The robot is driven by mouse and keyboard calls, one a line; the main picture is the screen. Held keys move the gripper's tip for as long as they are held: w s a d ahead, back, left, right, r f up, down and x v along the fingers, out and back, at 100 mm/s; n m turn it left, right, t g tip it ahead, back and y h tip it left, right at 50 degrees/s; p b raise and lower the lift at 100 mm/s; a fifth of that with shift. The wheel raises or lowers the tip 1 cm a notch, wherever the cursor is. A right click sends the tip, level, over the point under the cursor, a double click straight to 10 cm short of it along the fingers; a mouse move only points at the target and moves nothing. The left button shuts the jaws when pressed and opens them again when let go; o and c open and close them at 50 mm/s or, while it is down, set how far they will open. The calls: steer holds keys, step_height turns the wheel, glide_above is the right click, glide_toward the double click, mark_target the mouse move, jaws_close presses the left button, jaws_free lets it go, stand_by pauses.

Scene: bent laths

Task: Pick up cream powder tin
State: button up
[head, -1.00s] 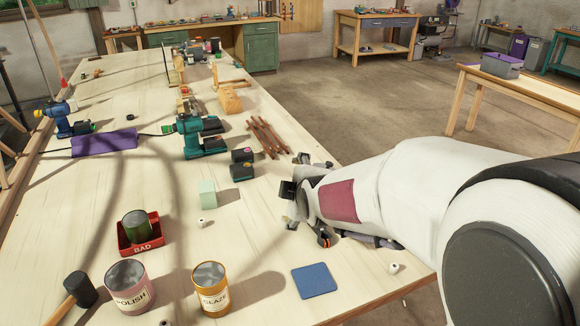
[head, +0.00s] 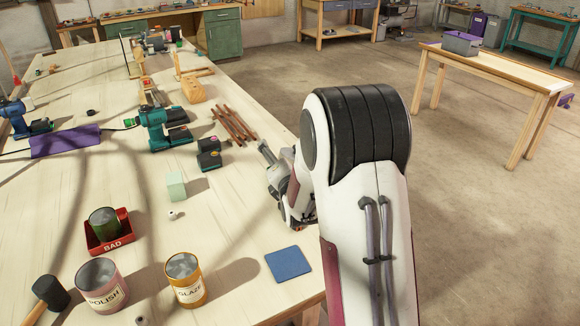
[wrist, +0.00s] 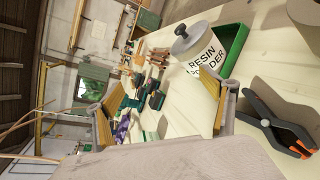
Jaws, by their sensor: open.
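The cream powder tin (wrist: 204,68) shows in the wrist view, right of centre. It is pale, has a dark grey lid with a knob, and reads "RESIN POWDER". It stands tilted in the picture beside or in a green tray (wrist: 236,48); I cannot tell which. My gripper (wrist: 165,112) is open, with yellow-padded fingers at the left and right. The right finger overlaps the tin's lower part in the picture; contact cannot be told. In the head view my gripper (head: 272,172) is over the bench's right edge, partly hidden by my arm, and the tin is not visible.
A black and orange clamp (wrist: 280,125) lies right of the tin in the wrist view. In the head view, a green block (head: 176,186), black batteries (head: 209,155), wooden sticks (head: 234,125) and a blue coaster (head: 288,263) lie on the bench. Open floor lies right.

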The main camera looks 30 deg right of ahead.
steer(key=shift+w+d+f+n+t+h, duration=0.15)
steer(key=shift+d+f+n+t+h, duration=0.2)
steer(key=shift+d+f+n, duration=0.8)
steer(key=shift+w+d+f+n+t+h, duration=0.2)
steer(key=shift+d+f+n+t+h, duration=0.15)
steer(key=shift+d+f+n, duration=0.75)
steer(key=shift+w+d+f+n+t+h, duration=0.15)
steer(key=shift+d+f+n+t+h, duration=0.2)
steer(key=shift+d+f+n, duration=0.75)
steer(key=shift+w+a+f+m, duration=0.15)
steer(key=shift+a+f+m, duration=0.05)
steer(key=shift+a+m, duration=0.05)
steer(key=shift+x, duration=1)
steer(key=shift+x, duration=2.6)
steer(key=shift+d, duration=0.15)
